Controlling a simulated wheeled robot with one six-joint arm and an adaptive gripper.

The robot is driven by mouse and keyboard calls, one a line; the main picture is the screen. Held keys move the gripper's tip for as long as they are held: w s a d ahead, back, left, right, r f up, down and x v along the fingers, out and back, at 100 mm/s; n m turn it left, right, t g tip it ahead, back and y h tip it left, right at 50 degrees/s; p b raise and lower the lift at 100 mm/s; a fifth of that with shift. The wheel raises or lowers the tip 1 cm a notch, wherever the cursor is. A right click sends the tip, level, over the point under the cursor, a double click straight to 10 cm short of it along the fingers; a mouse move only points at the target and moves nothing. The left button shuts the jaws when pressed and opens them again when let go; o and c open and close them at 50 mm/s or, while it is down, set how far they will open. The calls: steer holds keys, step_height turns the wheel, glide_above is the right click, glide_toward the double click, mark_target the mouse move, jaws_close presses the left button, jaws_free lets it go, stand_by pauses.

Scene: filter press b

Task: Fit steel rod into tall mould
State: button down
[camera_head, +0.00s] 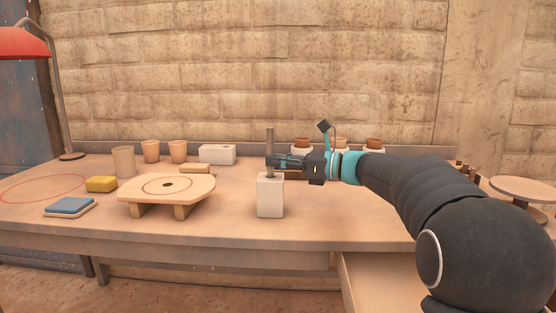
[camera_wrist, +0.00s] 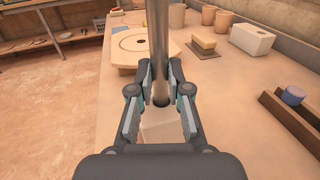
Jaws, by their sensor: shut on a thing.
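The steel rod (camera_head: 270,141) is a grey cylinder that stands upright in my gripper (camera_head: 271,160). It also shows in the wrist view (camera_wrist: 159,50), between the two fingers. The tall mould (camera_head: 270,196) is a white block on the table, directly below the rod in the head view. In the wrist view the mould (camera_wrist: 162,133) is partly hidden behind my gripper (camera_wrist: 160,90). My gripper is shut on the rod just above the mould's top. I cannot tell whether the rod's lower end is inside the mould's opening.
A round wooden stand (camera_head: 190,186) is left of the mould. A yellow sponge (camera_head: 101,184), a blue pad (camera_head: 70,206), several cups (camera_head: 150,150) and a white box (camera_head: 217,154) are further left or behind. Small pots (camera_head: 375,143) stand behind my arm. The table front right of the mould is clear.

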steer(key=shift+f, duration=0.55)
steer(key=c, duration=1)
jaws_free()
steer(key=shift+c, duration=0.2)
steer(key=v, duration=1.2)
